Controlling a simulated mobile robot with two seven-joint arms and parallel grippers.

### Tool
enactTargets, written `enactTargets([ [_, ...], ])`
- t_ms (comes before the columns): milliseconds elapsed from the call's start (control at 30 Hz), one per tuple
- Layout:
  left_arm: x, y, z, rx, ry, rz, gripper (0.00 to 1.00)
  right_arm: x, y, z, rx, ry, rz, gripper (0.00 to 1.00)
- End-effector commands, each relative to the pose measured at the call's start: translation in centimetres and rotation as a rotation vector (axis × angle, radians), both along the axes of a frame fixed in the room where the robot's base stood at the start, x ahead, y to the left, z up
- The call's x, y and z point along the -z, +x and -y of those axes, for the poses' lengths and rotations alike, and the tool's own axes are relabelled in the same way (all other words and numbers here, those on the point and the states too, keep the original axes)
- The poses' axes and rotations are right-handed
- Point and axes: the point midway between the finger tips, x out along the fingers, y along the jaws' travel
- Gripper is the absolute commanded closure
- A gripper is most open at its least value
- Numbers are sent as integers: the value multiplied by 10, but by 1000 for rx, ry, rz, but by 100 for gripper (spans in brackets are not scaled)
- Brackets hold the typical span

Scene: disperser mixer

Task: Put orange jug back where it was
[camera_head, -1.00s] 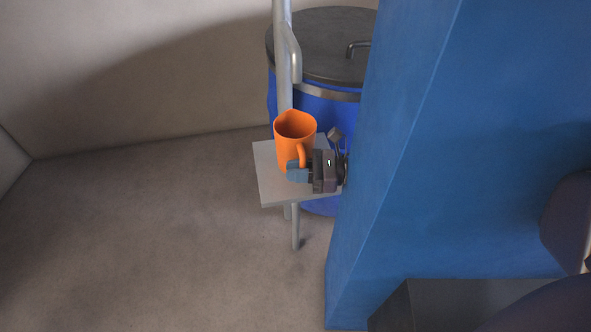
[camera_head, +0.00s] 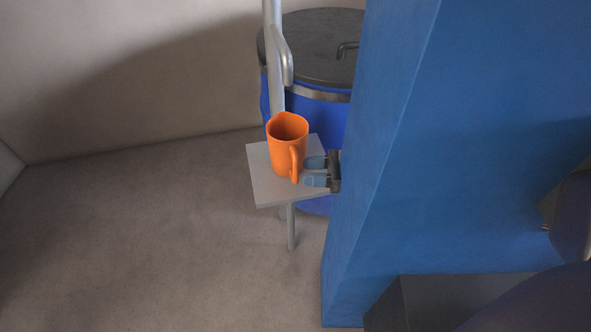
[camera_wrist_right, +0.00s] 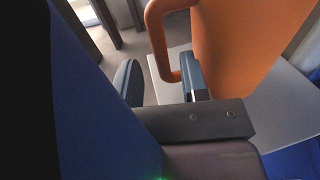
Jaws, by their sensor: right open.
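The orange jug (camera_head: 284,150) stands upright on a small grey shelf (camera_head: 265,190) in the head view, its handle turned towards my gripper. My right gripper (camera_head: 314,171) is open just to the right of the handle, with its two blue-grey fingers pointing at the jug. In the right wrist view the jug (camera_wrist_right: 245,45) fills the upper right. Its handle (camera_wrist_right: 158,40) stands beyond the fingertips and partly overlaps the gap between the fingers (camera_wrist_right: 160,85). I cannot tell whether a finger touches it. My left gripper is not in view.
A blue drum (camera_head: 318,112) with a dark lid (camera_head: 315,45) stands right behind the shelf. A grey vertical pole (camera_head: 273,60) rises by the jug. A large blue column (camera_head: 400,170) blocks the right side and hides most of my right arm. The floor at left is clear.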

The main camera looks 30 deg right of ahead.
Motion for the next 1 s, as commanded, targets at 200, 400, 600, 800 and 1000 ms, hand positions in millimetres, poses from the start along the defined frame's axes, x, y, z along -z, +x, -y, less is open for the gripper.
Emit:
enactTargets([
  [200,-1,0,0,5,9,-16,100,-1,-19,35,2,-3,1,59],
  [400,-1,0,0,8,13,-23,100,0,-28,52,0,0,1,59],
  [600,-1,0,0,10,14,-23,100,0,-30,57,0,0,1,59],
  [800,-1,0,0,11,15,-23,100,0,-30,56,0,0,0,59],
  [1000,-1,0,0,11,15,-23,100,0,-30,56,0,0,0,59],
])
